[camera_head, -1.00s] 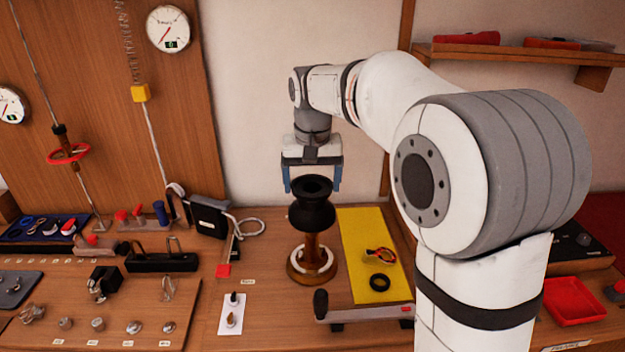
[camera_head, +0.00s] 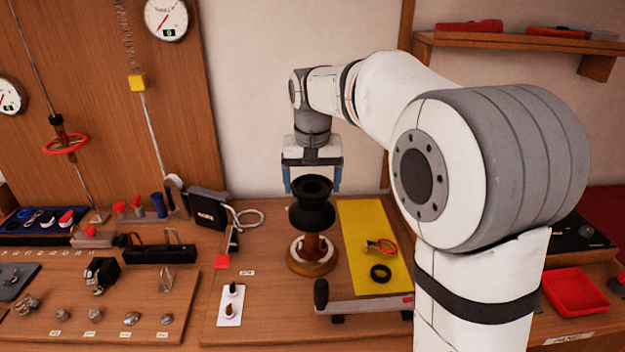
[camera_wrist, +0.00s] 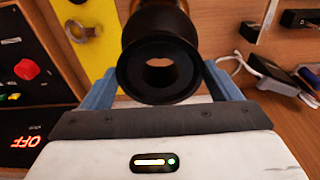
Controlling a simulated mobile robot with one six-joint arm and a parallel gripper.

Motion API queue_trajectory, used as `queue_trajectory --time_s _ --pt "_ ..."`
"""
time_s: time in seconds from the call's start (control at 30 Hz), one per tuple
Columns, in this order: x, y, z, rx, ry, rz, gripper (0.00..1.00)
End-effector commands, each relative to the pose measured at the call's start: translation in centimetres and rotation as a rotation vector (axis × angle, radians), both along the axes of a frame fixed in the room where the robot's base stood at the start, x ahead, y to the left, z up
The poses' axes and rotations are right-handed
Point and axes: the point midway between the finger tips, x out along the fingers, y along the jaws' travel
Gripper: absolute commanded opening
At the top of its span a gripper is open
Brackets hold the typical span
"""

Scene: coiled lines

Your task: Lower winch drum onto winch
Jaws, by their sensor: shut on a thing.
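The winch drum (camera_head: 312,212) is black, waisted and upright, with a round hole in its top. It sits around or just over the upper part of the winch post, and I cannot tell whether it is seated. The winch (camera_head: 314,251) is a brown post on a round base with a pale ring. My gripper (camera_head: 313,186) has blue fingers shut on the drum from above, one at each side. In the wrist view the drum (camera_wrist: 158,72) is between the blue fingers, its hole facing the camera.
A yellow mat (camera_head: 362,222) with a black ring (camera_head: 380,273) and orange-handled tool lies right of the winch. A long handle (camera_head: 365,304) lies in front. A white card (camera_head: 231,306) with two small parts lies front left. A black box (camera_head: 208,208) stands behind left.

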Motion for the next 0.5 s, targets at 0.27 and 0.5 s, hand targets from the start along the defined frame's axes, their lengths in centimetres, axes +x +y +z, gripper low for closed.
queue_trajectory --time_s 0.27,0.5 --pt "0.0 0.0 -0.8 0.001 -0.002 0.000 0.51" --pt "0.0 0.0 -1.5 0.000 -0.002 0.000 0.51"
